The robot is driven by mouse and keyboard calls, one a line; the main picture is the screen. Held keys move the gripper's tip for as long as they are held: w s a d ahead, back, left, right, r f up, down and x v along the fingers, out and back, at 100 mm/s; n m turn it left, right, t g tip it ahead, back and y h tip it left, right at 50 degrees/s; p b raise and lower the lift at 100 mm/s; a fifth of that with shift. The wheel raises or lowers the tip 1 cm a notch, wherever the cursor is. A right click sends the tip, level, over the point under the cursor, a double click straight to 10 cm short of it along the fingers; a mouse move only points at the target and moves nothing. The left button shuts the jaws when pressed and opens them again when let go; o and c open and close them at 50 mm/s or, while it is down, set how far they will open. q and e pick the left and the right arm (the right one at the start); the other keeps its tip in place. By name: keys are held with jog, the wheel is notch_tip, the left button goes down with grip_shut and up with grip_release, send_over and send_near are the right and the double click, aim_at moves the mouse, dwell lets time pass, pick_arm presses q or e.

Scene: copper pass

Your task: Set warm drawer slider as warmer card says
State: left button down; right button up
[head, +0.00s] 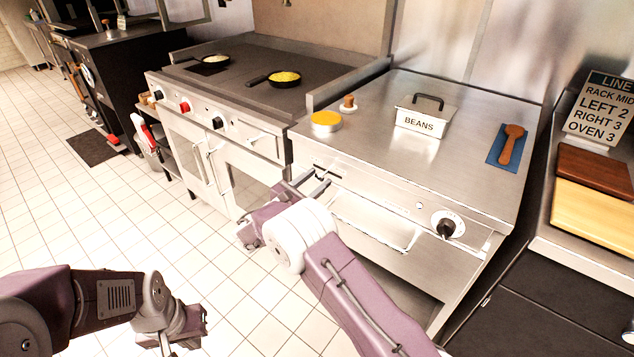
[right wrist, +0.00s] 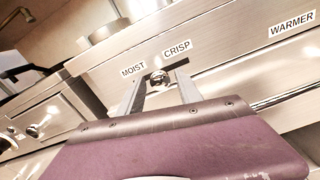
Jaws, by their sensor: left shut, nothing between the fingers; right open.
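The slider knob (right wrist: 158,79) is a small round metal knob on the steel front, below the MOIST label (right wrist: 133,69) and CRISP label (right wrist: 177,48). It shows between the two fingers of my open right gripper (right wrist: 160,92); I cannot tell whether they touch it. In the head view my right gripper (head: 312,187) is at the left end of the warm drawer unit's front (head: 375,222) and largely covers the slider there. A WARMER label (right wrist: 292,25) is further right. My left gripper (head: 172,338) is shut and empty, low over the floor. No card marked as the warmer card is visible.
A LINE card (head: 601,107) stands at right. A dial (head: 447,227) is on the front.

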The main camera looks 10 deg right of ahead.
jog(key=shift+w+d, duration=0.15)
jog(key=shift+d, duration=0.1)
grip_shut()
dwell(1.3)
